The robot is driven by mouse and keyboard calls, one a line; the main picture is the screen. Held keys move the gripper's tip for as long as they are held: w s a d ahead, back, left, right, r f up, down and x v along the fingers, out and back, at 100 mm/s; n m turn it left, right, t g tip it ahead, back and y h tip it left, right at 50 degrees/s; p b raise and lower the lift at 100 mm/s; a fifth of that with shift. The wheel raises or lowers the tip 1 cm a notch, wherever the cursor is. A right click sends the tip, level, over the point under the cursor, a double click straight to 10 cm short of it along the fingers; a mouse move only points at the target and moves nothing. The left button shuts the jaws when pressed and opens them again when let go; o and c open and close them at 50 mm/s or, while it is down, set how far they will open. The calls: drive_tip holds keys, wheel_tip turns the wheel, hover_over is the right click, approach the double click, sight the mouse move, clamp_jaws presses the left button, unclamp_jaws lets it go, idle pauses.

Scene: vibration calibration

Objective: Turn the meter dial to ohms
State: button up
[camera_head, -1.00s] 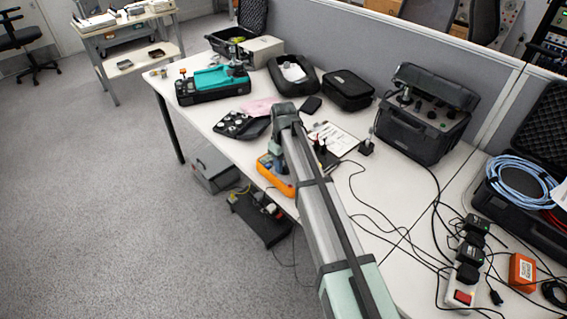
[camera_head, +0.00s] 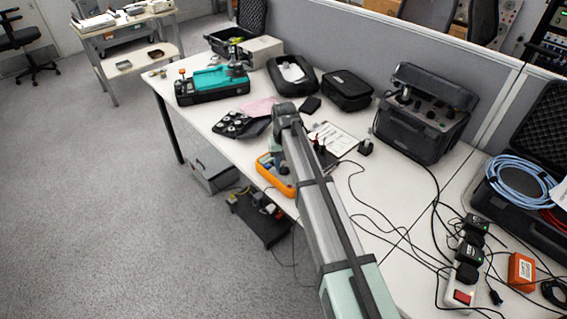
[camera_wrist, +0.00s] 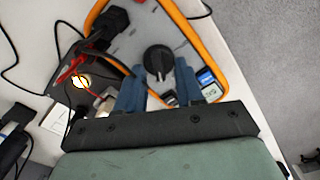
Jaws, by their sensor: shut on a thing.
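The meter has a grey face and an orange rim. It lies near the front edge of the bench in the head view (camera_head: 266,163), partly behind my arm, and fills the top of the wrist view (camera_wrist: 209,47). Its round black dial (camera_wrist: 157,58) has a raised grip bar. My gripper (camera_wrist: 158,72) has its two blue fingers at either side of the dial and is shut on it. The meter's small display (camera_wrist: 207,77) shows partly beside the right finger. The dial's markings are too small to read, so its setting cannot be told.
A clipboard (camera_head: 335,138) lies behind the meter. A black case with round parts (camera_head: 234,123) is left of it. Loose cables cross the bench to the right. A black instrument case (camera_head: 420,115) stands behind.

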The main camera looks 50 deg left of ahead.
sight(284, 165)
drive_tip(key=shift+m, duration=0.7)
drive_tip(key=o, duration=1)
drive_tip(key=shift+r, duration=0.15)
wheel_tip(284, 165, up, 14)
drive_tip(key=shift+f, duration=0.2)
idle(0.3)
